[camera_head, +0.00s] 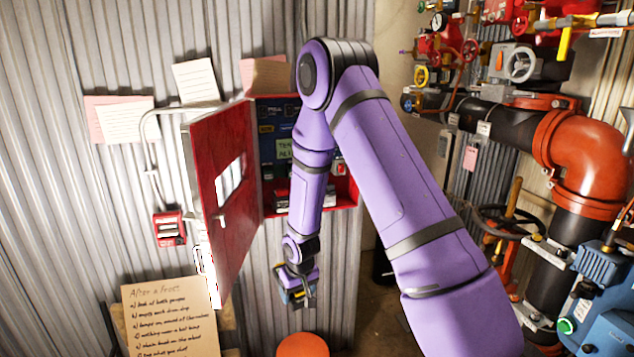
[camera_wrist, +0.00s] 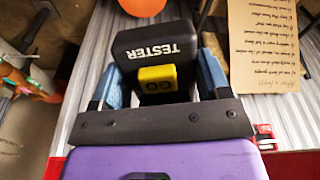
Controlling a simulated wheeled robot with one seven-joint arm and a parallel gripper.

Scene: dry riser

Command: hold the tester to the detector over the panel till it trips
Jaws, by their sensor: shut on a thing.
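My gripper (camera_head: 300,290) hangs low in front of the corrugated wall, below the open red panel cabinet. In the wrist view its two blue fingers (camera_wrist: 160,88) are shut on the tester (camera_wrist: 155,45), a black block lettered TESTER with a yellow GO button. In the head view the tester is small and mostly hidden by the gripper. The panel (camera_head: 267,143) has a dark blue face and a lit display; only part of the display's text is readable, and my arm covers some of the panel. I cannot make out a detector in either view.
The cabinet's red door (camera_head: 217,190) stands open to the left. A small red box (camera_head: 169,229) is on the wall left of it. A handwritten board (camera_head: 170,315) and an orange round top (camera_head: 302,345) are low down. Pipes and valves (camera_head: 585,150) crowd the right.

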